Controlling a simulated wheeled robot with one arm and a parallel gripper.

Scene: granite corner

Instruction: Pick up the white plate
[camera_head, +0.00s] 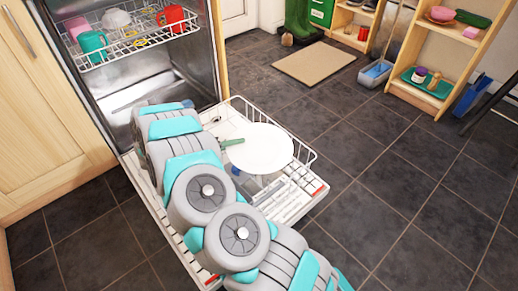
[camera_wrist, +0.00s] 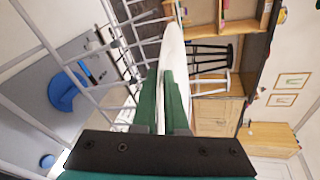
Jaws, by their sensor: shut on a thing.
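The white plate (camera_head: 262,148) is over the pulled-out lower rack of the dishwasher. In the wrist view the plate (camera_wrist: 173,48) is seen nearly edge-on between two green fingers. My gripper (camera_wrist: 161,88) is shut on the plate's rim. In the head view a green finger of my gripper (camera_head: 232,142) shows at the plate's left edge. My arm hides much of the rack and the rest of the gripper. I cannot tell whether the plate still touches the rack.
The lower rack (camera_head: 313,160) has white wire walls close around the plate. The upper rack (camera_head: 133,47) holds a red mug (camera_head: 172,18), a teal mug (camera_head: 92,46) and a white bowl (camera_head: 116,18). Open tiled floor lies to the right, with a beige mat (camera_head: 314,63) and shelves (camera_head: 440,60) beyond.

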